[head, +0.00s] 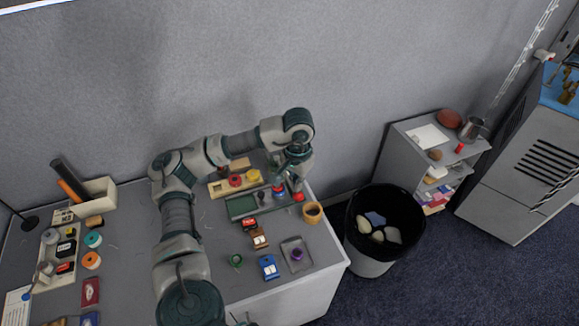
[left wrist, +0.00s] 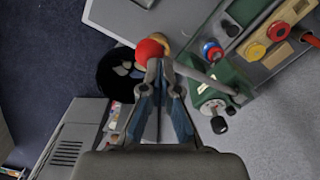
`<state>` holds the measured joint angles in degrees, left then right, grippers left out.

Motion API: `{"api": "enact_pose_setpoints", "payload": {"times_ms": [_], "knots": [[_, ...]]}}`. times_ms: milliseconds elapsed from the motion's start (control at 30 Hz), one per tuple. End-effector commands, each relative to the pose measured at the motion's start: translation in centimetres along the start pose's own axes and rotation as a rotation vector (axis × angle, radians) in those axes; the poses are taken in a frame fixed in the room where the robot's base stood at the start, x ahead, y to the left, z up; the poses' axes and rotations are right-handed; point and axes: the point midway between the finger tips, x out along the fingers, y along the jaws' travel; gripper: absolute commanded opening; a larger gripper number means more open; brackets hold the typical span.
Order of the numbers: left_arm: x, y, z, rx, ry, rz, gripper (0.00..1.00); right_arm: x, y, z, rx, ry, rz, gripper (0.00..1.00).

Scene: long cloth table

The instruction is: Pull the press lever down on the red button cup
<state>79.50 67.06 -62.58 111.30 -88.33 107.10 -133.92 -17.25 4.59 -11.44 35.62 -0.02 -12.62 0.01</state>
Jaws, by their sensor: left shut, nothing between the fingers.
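The press lever is a grey bar (left wrist: 205,78) with a red ball knob (left wrist: 148,50), running out from a green press body (left wrist: 232,80) in the left wrist view. The knob also shows in the head view (head: 298,197), at the table's right end. The red button cup (left wrist: 212,50), red on a blue base, sits beside the press; it shows in the head view (head: 278,189) below my gripper. My left gripper (left wrist: 160,64) is shut and empty, its tips at the lever near the knob. Whether they touch is unclear. My right gripper is not in view.
A wooden cup (head: 312,212) stands by the table's right edge. A row of coloured buttons (head: 236,181) lies behind a dark green tray (head: 242,206). A black bin (head: 364,240) and a grey shelf (head: 400,142) stand off the table to the right.

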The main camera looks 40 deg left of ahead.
Motion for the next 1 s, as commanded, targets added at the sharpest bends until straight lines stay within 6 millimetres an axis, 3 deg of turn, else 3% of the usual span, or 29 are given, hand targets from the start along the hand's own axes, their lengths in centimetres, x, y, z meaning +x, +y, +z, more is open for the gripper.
{"api": "enact_pose_setpoints", "payload": {"times_ms": [200, 567, 1000], "knots": [[-2.5, -0.1, -0.1, 0.001, 0.000, 0.001, 0.00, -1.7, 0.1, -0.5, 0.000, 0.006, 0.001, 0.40], [-3.6, -0.2, -0.2, 0.002, -0.001, 0.001, 0.00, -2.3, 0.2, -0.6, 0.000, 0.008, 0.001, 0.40], [-7.9, -0.5, -0.5, 0.002, 0.000, 0.001, 0.00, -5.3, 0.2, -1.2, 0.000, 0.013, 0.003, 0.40]]}}
